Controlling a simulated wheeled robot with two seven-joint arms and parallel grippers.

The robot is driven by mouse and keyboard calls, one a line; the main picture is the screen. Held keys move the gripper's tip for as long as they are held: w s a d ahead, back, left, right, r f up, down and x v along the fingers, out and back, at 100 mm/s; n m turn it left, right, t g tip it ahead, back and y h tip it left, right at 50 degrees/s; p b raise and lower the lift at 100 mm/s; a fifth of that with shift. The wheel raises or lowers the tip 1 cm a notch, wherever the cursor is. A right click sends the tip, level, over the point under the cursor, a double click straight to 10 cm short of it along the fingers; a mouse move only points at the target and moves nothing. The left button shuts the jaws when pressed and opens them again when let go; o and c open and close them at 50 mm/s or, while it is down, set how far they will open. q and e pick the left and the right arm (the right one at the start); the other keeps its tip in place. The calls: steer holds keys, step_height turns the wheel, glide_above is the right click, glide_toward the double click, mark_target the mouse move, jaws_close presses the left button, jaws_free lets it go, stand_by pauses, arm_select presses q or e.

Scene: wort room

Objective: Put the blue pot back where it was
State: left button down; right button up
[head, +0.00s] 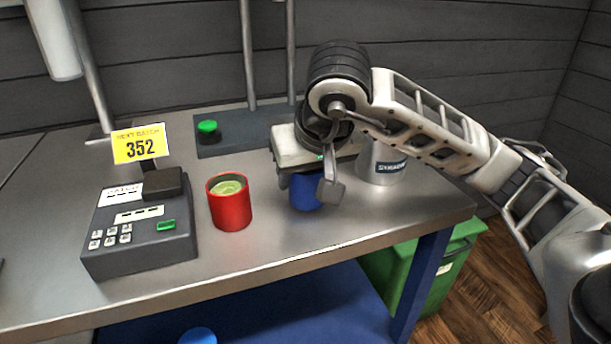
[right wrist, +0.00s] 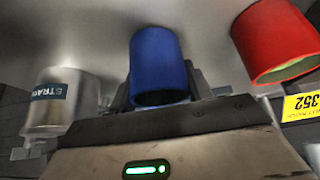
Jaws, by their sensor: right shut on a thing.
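The blue pot (head: 304,196) is at the right part of the steel bench, mostly covered from above by my right gripper (head: 310,183). The gripper is shut on it, with a finger on either side. In the right wrist view the blue pot (right wrist: 158,62) shows between the fingers of my right gripper (right wrist: 160,85). I cannot tell whether its base touches the bench. My left gripper is not in view.
A red pot (head: 230,204) with pale green contents stands left of the blue pot. A labelled metal canister (head: 381,168) stands close on its right. A keypad device (head: 137,232) with a yellow 352 sign (head: 140,144) is at left. A green bin (head: 440,268) is below the bench's right end.

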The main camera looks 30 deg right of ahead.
steer(key=shift+f+b, duration=0.35)
steer(key=o, duration=1.2)
steer(key=shift+r, duration=0.1)
steer(key=shift+c, duration=0.2)
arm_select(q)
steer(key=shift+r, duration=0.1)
arm_select(e)
steer(key=shift+s+r+p, duration=0.1)
steer(key=shift+r+p, duration=0.35)
steer(key=shift+r, duration=0.05)
arm_select(q)
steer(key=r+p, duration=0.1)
steer(key=p, duration=0.2)
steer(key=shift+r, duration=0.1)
arm_select(e)
steer(key=v, duration=1.1)
steer(key=shift+s, duration=0.2)
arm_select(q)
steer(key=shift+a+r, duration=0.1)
arm_select(e)
steer(key=shift+a+r, duration=0.1)
steer(key=shift+r, duration=0.05)
